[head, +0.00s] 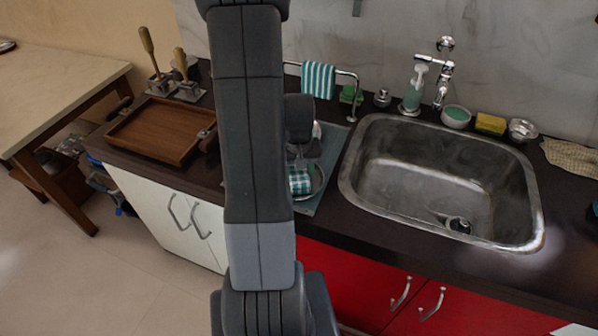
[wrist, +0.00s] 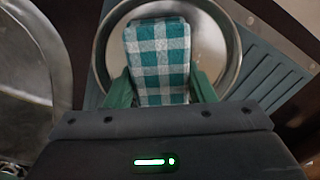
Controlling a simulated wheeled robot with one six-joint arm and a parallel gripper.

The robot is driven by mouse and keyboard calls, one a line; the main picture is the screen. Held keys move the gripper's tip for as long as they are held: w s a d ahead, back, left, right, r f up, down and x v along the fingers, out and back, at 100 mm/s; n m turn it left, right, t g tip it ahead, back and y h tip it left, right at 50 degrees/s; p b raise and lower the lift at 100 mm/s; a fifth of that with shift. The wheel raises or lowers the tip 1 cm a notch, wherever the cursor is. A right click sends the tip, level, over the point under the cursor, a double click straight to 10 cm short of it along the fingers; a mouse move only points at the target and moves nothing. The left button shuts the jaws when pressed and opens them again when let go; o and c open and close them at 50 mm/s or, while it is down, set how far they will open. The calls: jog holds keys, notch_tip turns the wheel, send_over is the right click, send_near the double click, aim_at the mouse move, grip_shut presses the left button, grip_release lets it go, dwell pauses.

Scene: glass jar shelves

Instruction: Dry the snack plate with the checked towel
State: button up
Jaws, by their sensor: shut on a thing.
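The checked towel (wrist: 158,55), teal and white and folded into a pad, is gripped between the green fingers of my gripper (wrist: 160,78). In the wrist view it lies over the middle of the snack plate (wrist: 217,42), a round shiny metal plate with a raised rim. Whether the towel presses on the plate or hovers just above it, I cannot tell. In the head view the towel (head: 300,183) shows beside my arm, and my gripper (head: 302,165) points down over the plate (head: 319,182). My arm hides the plate's left part.
The plate rests on a grey-blue ribbed mat (wrist: 262,62). The steel sink (head: 440,175) is to the right. A wooden tray (head: 160,130) stands left. A striped towel (head: 318,80) hangs on a rail behind. A soap dispenser (head: 414,92) and yellow sponge (head: 490,124) stand behind the sink.

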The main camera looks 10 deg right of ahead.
jog(key=shift+a, duration=0.85)
jog(key=shift+d, duration=0.95)
jog(key=shift+a, duration=0.1)
jog(key=shift+a+b, duration=0.35)
jog(key=shift+a, duration=0.5)
jog(key=shift+d, duration=0.1)
